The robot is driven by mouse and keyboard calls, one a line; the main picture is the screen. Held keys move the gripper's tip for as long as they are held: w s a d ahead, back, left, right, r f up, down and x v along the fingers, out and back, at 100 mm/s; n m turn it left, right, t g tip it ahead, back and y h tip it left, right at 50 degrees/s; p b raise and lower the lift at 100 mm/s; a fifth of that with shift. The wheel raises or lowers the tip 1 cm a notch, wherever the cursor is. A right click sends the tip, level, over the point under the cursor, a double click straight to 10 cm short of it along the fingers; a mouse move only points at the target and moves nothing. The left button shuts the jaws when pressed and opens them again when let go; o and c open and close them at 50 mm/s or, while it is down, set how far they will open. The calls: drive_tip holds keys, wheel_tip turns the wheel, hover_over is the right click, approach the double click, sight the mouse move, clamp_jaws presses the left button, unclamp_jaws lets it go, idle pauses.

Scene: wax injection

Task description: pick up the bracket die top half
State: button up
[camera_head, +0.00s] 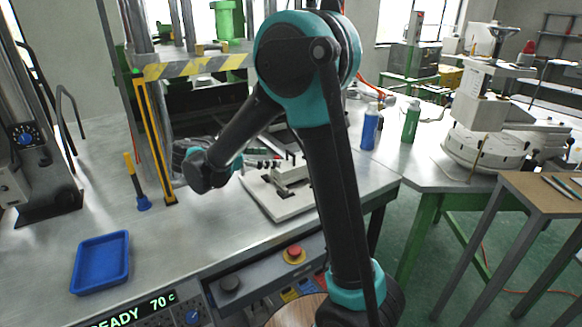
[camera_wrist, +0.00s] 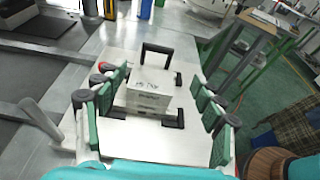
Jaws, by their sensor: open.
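A pale grey metal die block (camera_wrist: 148,92) with lettering on its top and front sits on a white board between black corner stops; I take it for the bracket die top half. In the wrist view my gripper (camera_wrist: 158,84) is open, its green-padded fingers on either side of the block and apart from it. In the head view metal die parts (camera_head: 290,172) show on the white board (camera_head: 283,207), partly behind my arm. My gripper is mostly hidden there. I cannot tell whether the block is one half or both.
A blue tray (camera_head: 101,262) lies at the left of the metal bench. A yellow-black striped press frame (camera_head: 195,66) stands behind. Blue (camera_head: 370,128) and green (camera_head: 411,121) bottles stand right of my arm.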

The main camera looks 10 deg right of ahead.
sight(291, 155)
drive_tip(key=x, duration=0.4)
drive_tip(key=shift+d, duration=0.2)
drive_tip(key=shift+w+x, duration=0.25)
drive_tip(key=shift+x, duration=2.45)
drive_tip(key=shift+a+f, duration=0.15)
clamp_jaws()
